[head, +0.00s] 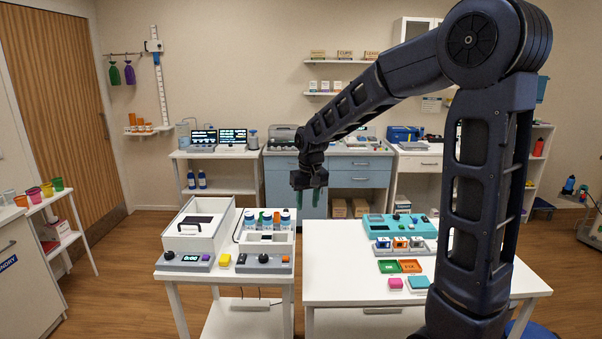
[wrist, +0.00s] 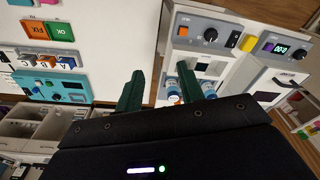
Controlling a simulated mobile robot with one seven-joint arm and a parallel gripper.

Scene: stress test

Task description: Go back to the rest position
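My gripper (head: 314,194) hangs in the air, pointing down, near the middle of the head view. Its two green fingers are apart with nothing visible between them, as the wrist view (wrist: 160,70) also shows. My arm reaches in from the right side of the head view, bent at the elbow and stretched to the left. The gripper appears above the area around the gap between the left white table (head: 172,280) and the right white table (head: 330,270). It touches nothing that I can see.
The left table holds a white box device (head: 197,232) and a rack of blue-capped bottles (head: 266,222). A blue-grey cabinet (head: 357,180) stands behind.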

